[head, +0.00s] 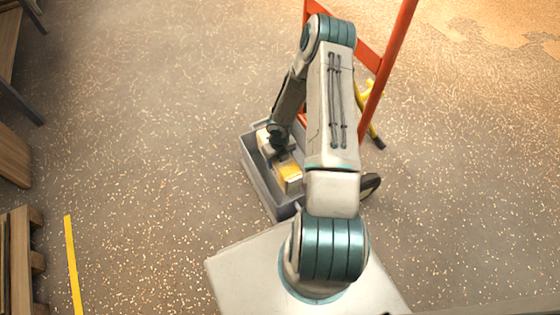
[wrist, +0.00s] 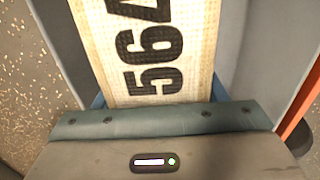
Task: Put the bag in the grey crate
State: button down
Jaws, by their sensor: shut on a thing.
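The grey crate (head: 257,177) stands on the floor just beyond my base, partly hidden by my arm. My gripper (head: 278,142) is lowered over the crate. In the wrist view it is shut on a cream bag (wrist: 150,45) with black digits, held between its blue fingertips. In the head view a cream part of what looks like the bag (head: 266,144) shows at the gripper, inside the crate's outline. A yellow and cream piece (head: 290,175) lies beside it in the crate; I cannot tell whether it is part of the bag. Whether the bag touches the crate floor is hidden.
An orange-red frame (head: 388,70) rises right behind the crate, close to my arm. A yellow and black piece (head: 370,110) is at its foot. Wooden pallets (head: 20,250) and a yellow floor line (head: 72,265) are at the left. The floor left of the crate is clear.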

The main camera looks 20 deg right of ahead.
jog(key=shift+w+f+b, duration=0.1)
jog(key=shift+f+b, duration=1.6)
jog(key=shift+f, duration=1.8)
jog(key=shift+f, duration=0.15)
jog(key=shift+c, duration=1.4)
grip_release()
